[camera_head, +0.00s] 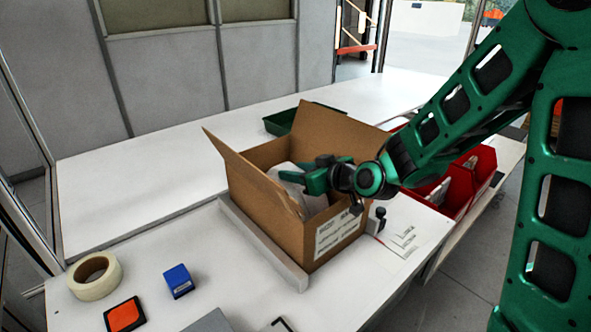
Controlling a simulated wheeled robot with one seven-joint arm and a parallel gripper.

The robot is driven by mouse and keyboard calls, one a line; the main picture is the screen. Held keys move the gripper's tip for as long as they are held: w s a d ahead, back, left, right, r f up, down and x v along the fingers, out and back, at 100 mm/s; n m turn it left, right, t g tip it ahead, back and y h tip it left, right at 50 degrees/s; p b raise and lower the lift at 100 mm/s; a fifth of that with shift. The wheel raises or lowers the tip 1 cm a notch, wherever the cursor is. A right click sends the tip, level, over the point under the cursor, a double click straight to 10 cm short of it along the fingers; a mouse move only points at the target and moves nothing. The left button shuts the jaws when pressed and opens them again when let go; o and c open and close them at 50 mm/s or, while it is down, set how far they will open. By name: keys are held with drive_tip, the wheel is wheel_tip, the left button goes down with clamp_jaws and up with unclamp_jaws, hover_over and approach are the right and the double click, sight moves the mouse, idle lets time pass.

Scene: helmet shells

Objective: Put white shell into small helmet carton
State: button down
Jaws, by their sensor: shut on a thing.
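The small helmet carton (315,224) is an open brown cardboard box with raised flaps, standing on the white table. The white shell (291,172) shows in part inside the carton's opening, below the rim at the left. My green gripper (312,181) reaches into the carton from the right and is shut on the white shell. The carton's front wall and my gripper hide the lower part of the shell. I cannot tell whether the shell touches the carton's bottom.
A pale rail (262,243) runs along the carton's left side. Red bins (462,183) stand at the right, and a green tray (281,121) behind. A tape roll (95,276), a blue block (178,281) and an orange-topped pad (124,315) lie front left. The table's left back is clear.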

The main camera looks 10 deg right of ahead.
drive_tip(key=shift+f, duration=0.65)
drive_tip(key=c, duration=1)
unclamp_jaws()
drive_tip(key=shift+f, duration=0.1)
drive_tip(key=shift+s, duration=0.1)
